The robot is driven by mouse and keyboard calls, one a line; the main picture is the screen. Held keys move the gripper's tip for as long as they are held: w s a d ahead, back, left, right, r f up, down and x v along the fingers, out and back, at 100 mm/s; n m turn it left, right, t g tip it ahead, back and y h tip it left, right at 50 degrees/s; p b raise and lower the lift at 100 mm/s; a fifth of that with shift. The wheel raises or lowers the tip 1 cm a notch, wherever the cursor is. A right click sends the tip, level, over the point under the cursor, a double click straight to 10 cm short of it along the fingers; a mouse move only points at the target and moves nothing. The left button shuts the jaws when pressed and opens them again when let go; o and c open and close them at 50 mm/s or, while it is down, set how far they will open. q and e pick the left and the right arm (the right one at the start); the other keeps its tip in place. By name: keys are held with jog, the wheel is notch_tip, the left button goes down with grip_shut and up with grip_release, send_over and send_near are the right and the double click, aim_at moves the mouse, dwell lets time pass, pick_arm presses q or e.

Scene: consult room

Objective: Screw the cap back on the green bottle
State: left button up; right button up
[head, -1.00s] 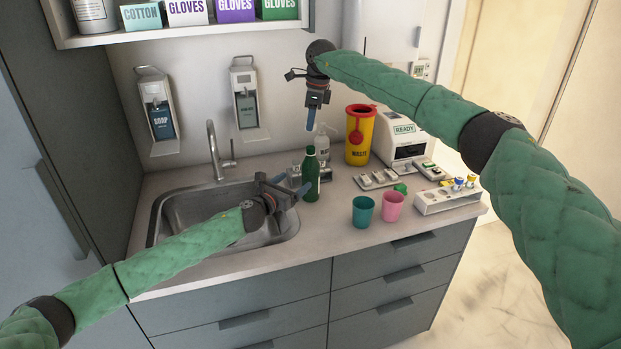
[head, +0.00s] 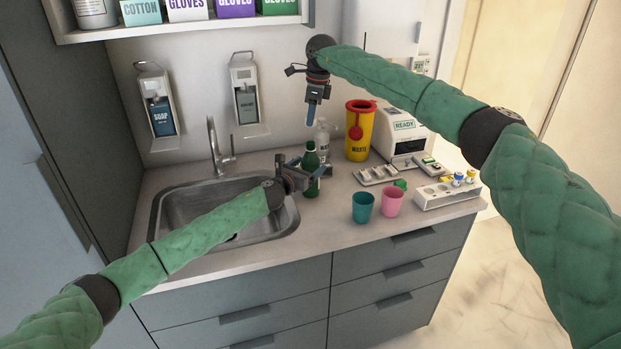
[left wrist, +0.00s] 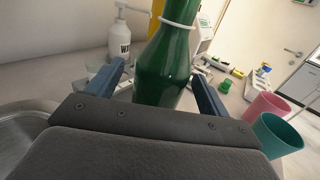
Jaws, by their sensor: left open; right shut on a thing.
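The green bottle (head: 310,160) stands upright on the counter just right of the sink. In the left wrist view the bottle (left wrist: 165,65) rises between the fingers, with a white ring around its neck; its top is out of that picture. My left gripper (head: 312,178) is open around the bottle's body, one finger on each side, with a gap visible at least on the right. My right gripper (head: 311,120) points down above the bottle, clear of it. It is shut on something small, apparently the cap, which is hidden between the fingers.
A pump bottle (head: 322,142) and a yellow waste bin (head: 360,135) stand behind the bottle. A teal cup (head: 362,208), a pink cup (head: 391,202) and a white rack (head: 445,193) are to the right. A small green item (head: 400,184) lies near the trays. The sink (head: 165,215) is left.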

pick_arm(q)
jog(key=shift+x, duration=1.65)
jog(key=c, duration=1.5)
pick_arm(e)
jog(key=shift+s+f, duration=0.1)
jog(key=shift+f, duration=2.3)
jog(key=shift+f, duration=0.9)
jog(key=shift+f, duration=0.5)
